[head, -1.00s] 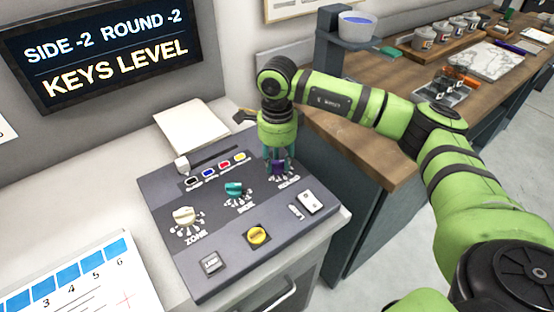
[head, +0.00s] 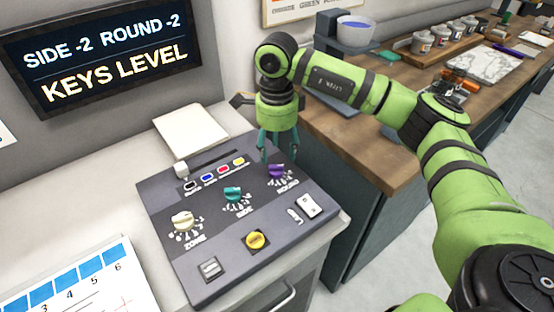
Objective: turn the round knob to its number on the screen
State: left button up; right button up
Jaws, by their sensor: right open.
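The screen (head: 105,55) on the wall reads "SIDE -2 ROUND -2" and "KEYS LEVEL". The grey control panel (head: 222,265) lies on the counter. Its purple knob (head: 277,171), labelled ROUND, is at the right of the knob row. The teal SIDE knob (head: 232,194) is in the middle and the cream ZONE knob (head: 183,219) at the left. My right gripper (head: 277,158) points down, open and empty, just above and behind the purple knob, which now shows. The knob's exact pointer setting is too small to read. My left gripper is not in view.
The panel also has a yellow button (head: 257,240), a white rocker switch (head: 309,205), a slider (head: 182,168) and several coloured keys. A white pad (head: 191,130) lies behind it. A numbered sheet (head: 75,287) lies at front left. A wooden bench (head: 375,158) stands to the right.

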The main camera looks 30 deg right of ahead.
aim_at(277, 166)
notch_tip(277, 166, up, 7)
jog(key=shift+f, duration=0.2)
dwell(0.4)
